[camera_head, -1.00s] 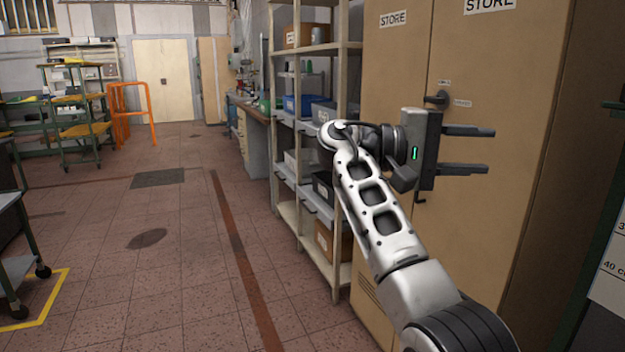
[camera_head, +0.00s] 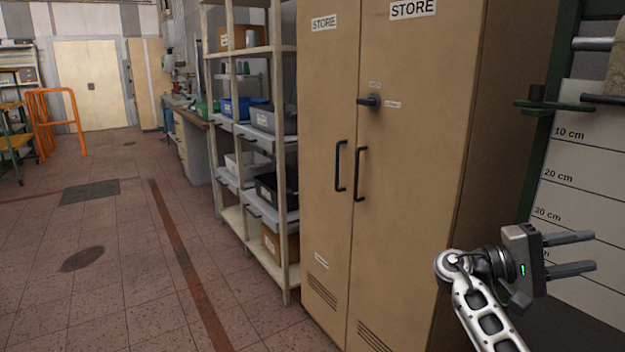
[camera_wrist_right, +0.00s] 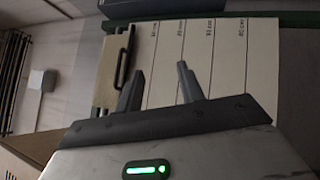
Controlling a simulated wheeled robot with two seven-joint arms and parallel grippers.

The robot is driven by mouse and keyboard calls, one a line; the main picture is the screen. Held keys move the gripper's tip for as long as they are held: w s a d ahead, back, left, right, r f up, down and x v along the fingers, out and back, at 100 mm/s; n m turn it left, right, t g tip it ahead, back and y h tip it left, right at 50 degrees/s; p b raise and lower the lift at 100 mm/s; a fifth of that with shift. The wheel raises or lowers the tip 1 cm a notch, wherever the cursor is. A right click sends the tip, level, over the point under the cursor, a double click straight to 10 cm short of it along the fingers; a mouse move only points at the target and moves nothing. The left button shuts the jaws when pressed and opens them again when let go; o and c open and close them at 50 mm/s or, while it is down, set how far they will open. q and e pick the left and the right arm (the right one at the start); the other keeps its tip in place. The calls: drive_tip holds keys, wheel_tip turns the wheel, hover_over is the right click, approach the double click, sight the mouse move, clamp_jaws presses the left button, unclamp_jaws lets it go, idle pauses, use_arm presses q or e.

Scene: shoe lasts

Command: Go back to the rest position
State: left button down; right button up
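My right gripper (camera_head: 582,254) is at the lower right of the head view, in front of the measuring board. Its two fingers stand apart with nothing between them. In the right wrist view the open fingers (camera_wrist_right: 158,88) point toward the pale board with length marks. My left gripper does not show in any view.
A tall tan store cabinet (camera_head: 405,150) with closed doors stands just left of my right arm. A shelf rack (camera_head: 284,215) with bins is beyond it. The marked board (camera_head: 580,185) is at the right. The tiled floor (camera_head: 100,290) at the left is clear.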

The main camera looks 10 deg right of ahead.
drive_tip(key=w+a+f+n+t+y, duration=0.1)
drive_tip(key=w+f+n+t+y, duration=0.35)
drive_tip(key=w+t, duration=0.45)
drive_tip(key=w+a+f+n+t+y, duration=0.2)
drive_tip(key=w+f+n+t+y, duration=0.15)
drive_tip(key=w+f+t, duration=0.45)
drive_tip(key=w+a+r+m+t+y, duration=0.35)
drive_tip(key=w+a+t+y, duration=0.45)
drive_tip(key=a, duration=0.4)
drive_tip(key=s+a+f+n+g+y, duration=0.1)
drive_tip(key=s+a+f+g+y, duration=0.15)
drive_tip(key=s+a+f, duration=0.7)
drive_tip(key=s+a+f+n+g+y, duration=0.15)
drive_tip(key=s+a+f+y, duration=0.4)
drive_tip(key=s+f, duration=0.7)
drive_tip(key=s+a+g, duration=0.1)
drive_tip(key=s+a, duration=0.1)
drive_tip(key=s, duration=0.5)
drive_tip(key=s+a+r+m, duration=0.1)
drive_tip(key=s+a, duration=0.2)
drive_tip(key=s, duration=0.4)
drive_tip(key=shift+s+a+m+g+h, duration=0.25)
drive_tip(key=shift+a+m+g+h, duration=0.05)
drive_tip(key=shift+a+g+h, duration=0.1)
drive_tip(key=shift+r, duration=0.1)
